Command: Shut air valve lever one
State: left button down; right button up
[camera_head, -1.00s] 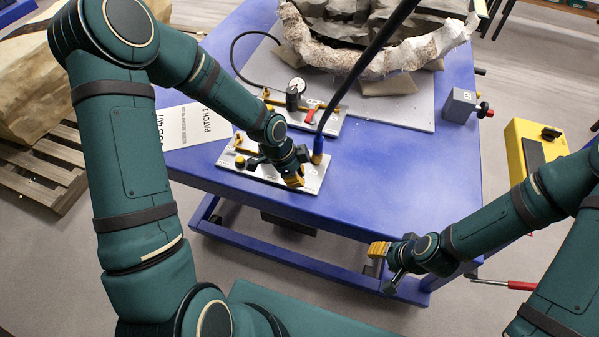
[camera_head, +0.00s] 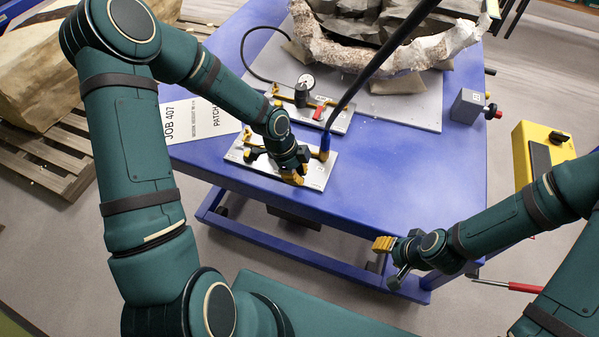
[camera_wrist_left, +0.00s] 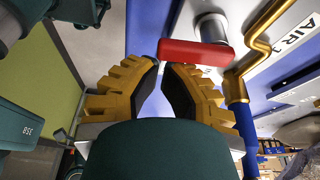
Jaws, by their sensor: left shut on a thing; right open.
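The air valve plate (camera_head: 313,183) is a pale panel at the front left of the blue table, and part of it is hidden by my left arm. In the left wrist view the label "AIR 1" shows on the plate (camera_wrist_left: 292,42). Its red lever (camera_wrist_left: 196,53) lies crosswise at my fingertips, beside a grey round stem. My left gripper (camera_head: 293,177) is low over the plate. In the left wrist view its yellow fingers (camera_wrist_left: 166,68) are closed together on the lever; the exact contact is partly hidden. My right gripper (camera_head: 388,262) is open and empty off the table's front edge.
A blue-ended black hose (camera_head: 325,143) rises from the plate beside my left gripper. Behind it is a second plate with a gauge (camera_head: 304,84) and red lever (camera_head: 319,112). A fossil (camera_head: 365,58) lies at the back. A grey box (camera_head: 466,106) stands at the right. The table's right front is clear.

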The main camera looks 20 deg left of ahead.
pick_arm(q)
jog(key=shift+s+a, duration=0.1)
jog(key=shift+a, duration=0.05)
dwell(0.4)
jog(key=v, duration=1.2)
jog(key=shift+f, duration=0.1)
dwell(0.4)
